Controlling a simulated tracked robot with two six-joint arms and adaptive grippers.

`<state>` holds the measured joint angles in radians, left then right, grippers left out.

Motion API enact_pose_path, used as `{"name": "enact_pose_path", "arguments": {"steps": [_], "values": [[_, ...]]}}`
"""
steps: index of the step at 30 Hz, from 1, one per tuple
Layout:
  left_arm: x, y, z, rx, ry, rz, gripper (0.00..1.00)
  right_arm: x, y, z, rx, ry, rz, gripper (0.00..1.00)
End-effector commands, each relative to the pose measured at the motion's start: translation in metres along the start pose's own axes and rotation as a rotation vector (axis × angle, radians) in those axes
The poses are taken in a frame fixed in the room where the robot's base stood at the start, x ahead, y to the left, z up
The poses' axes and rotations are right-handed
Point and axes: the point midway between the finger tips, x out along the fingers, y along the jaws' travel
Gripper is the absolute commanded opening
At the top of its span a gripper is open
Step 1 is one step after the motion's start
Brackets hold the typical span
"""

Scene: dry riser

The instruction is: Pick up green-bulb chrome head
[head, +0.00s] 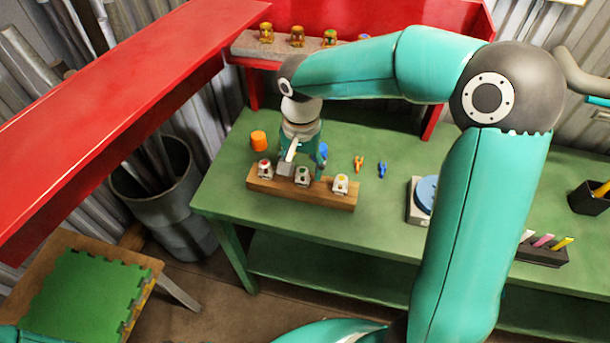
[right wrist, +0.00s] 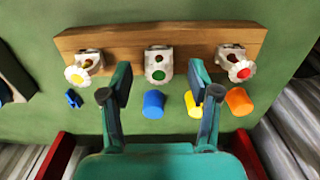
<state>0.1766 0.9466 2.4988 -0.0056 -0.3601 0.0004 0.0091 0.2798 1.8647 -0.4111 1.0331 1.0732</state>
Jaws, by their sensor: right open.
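The green-bulb chrome head (head: 302,175) is the middle one of three heads on a wooden block (head: 325,198). In the right wrist view the green-bulb chrome head (right wrist: 158,63) sits upper centre, between the lines of the two fingers. My right gripper (head: 304,167) is open and empty, close to the block; in the right wrist view the right gripper (right wrist: 160,93) has one finger on each side of the green-bulb head's column. Whether a finger touches it I cannot tell. My left gripper is not in view.
A red-bulb head (right wrist: 236,66) and a yellow-bulb head (right wrist: 82,68) flank it on the block. Blue (right wrist: 153,103), yellow (right wrist: 193,104) and orange (right wrist: 238,101) caps stand beside the block. A red shelf (head: 370,18) with brass heads is behind. Green table (head: 385,225) is clear in front.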

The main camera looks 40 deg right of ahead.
Motion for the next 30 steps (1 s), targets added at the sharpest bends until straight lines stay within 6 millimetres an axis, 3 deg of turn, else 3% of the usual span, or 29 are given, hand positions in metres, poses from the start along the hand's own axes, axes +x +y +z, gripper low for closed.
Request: {"name": "enact_pose_path", "arguments": {"steps": [4, 12, 23, 30], "values": [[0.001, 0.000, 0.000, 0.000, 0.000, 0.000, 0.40, 0.016, 0.000, 0.000, 0.000, -0.001, 0.000, 0.61], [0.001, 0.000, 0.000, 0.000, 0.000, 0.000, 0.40, 0.018, 0.000, 0.000, -0.001, 0.000, -0.001, 0.60], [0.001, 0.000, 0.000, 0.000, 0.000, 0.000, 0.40, 0.018, 0.000, 0.000, -0.001, 0.000, -0.001, 0.00], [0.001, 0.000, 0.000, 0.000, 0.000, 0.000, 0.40, 0.018, 0.000, 0.000, -0.001, 0.000, -0.001, 0.00]]}}
